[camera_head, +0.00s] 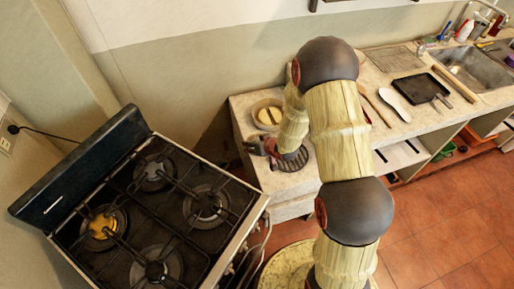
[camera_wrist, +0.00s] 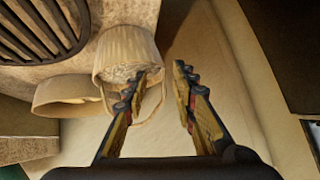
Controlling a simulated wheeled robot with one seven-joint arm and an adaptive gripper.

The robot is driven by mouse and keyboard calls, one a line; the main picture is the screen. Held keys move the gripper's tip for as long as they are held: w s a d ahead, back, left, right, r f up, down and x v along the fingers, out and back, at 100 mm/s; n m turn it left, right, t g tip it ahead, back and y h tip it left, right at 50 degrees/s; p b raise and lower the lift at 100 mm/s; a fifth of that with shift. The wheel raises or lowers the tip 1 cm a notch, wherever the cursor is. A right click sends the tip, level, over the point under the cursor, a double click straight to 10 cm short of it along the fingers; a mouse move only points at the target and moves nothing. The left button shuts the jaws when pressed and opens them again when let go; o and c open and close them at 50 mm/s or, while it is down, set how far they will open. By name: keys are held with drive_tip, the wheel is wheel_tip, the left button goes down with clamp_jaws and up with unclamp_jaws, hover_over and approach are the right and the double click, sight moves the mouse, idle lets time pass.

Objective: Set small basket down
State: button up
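The small basket (camera_wrist: 128,45) shows in the wrist view as a pale, ribbed cup shape, lying tilted in the picture, with its mouth towards my gripper. A thin loop like a handle hangs at its mouth. My gripper (camera_wrist: 168,75) is open, its two fingers apart with a clear gap between them. The left finger overlaps the basket's rim and handle; whether it touches them I cannot tell. In the head view my gripper (camera_head: 258,147) is over the counter's left end, and I cannot make out the small basket there.
A round dark grill (camera_head: 293,160) lies on the counter (camera_head: 240,107) beside my gripper. A tan bowl (camera_head: 268,114) with something yellow stands behind it. The black stove (camera_head: 160,215) is at the left. A black pan (camera_head: 421,88) and utensils lie to the right.

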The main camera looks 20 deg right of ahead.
drive_tip(key=shift+x, duration=0.8)
drive_tip(key=shift+s, duration=0.1)
drive_tip(key=shift+c, duration=0.6)
clamp_jaws()
